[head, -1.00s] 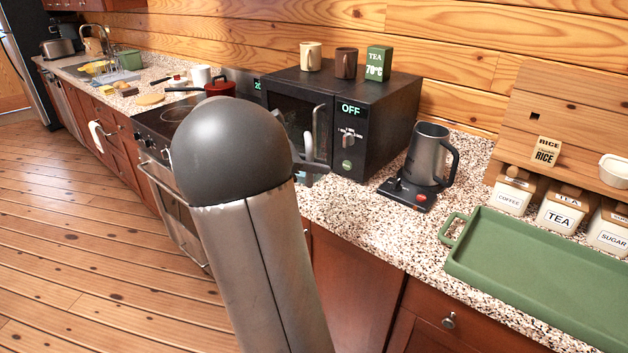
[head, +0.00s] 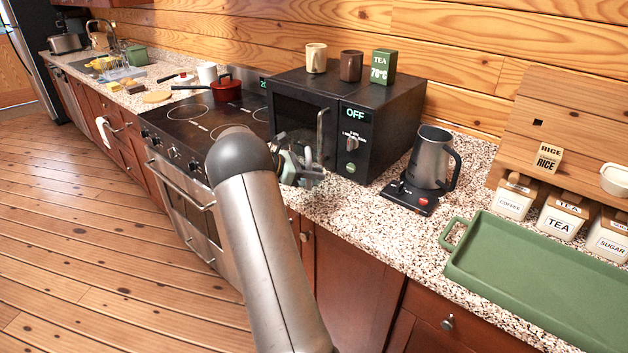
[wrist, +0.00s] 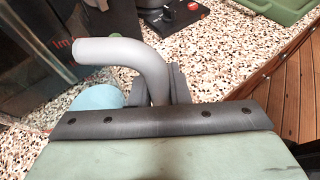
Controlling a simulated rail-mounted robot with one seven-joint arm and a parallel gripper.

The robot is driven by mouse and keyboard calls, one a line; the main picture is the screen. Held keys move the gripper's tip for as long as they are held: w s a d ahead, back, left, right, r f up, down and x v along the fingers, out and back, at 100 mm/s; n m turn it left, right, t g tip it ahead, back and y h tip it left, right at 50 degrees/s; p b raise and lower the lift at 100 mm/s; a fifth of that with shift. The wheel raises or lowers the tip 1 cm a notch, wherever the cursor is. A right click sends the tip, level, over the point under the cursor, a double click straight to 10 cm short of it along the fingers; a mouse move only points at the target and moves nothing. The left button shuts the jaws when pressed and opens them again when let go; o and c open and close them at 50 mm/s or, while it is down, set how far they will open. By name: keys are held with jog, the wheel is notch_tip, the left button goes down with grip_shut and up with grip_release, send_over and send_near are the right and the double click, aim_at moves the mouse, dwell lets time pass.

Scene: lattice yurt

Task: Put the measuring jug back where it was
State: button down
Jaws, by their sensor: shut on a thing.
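My gripper (head: 304,174) is just in front of the microwave, over the counter's front part, partly hidden behind my arm in the head view. In the wrist view its dark fingers (wrist: 166,88) are shut on a pale grey curved handle, which I take to be the measuring jug's (wrist: 118,52). The handle bends up and to the left from the fingers. The jug's body seems see-through, with small red marks at the left of the wrist view. I cannot make out its full outline or whether its base touches the counter.
The microwave (head: 385,125) stands behind my gripper, with two mugs and a tea box on top. A metal kettle (head: 430,160) on its black base and a green tray (head: 530,275) are to the right. The stove (head: 190,125) is left. Speckled counter between microwave and kettle is clear.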

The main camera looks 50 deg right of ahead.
jog(key=shift+f, duration=1.6)
jog(key=c, duration=1.4)
grip_release()
jog(key=shift+o, duration=0.2)
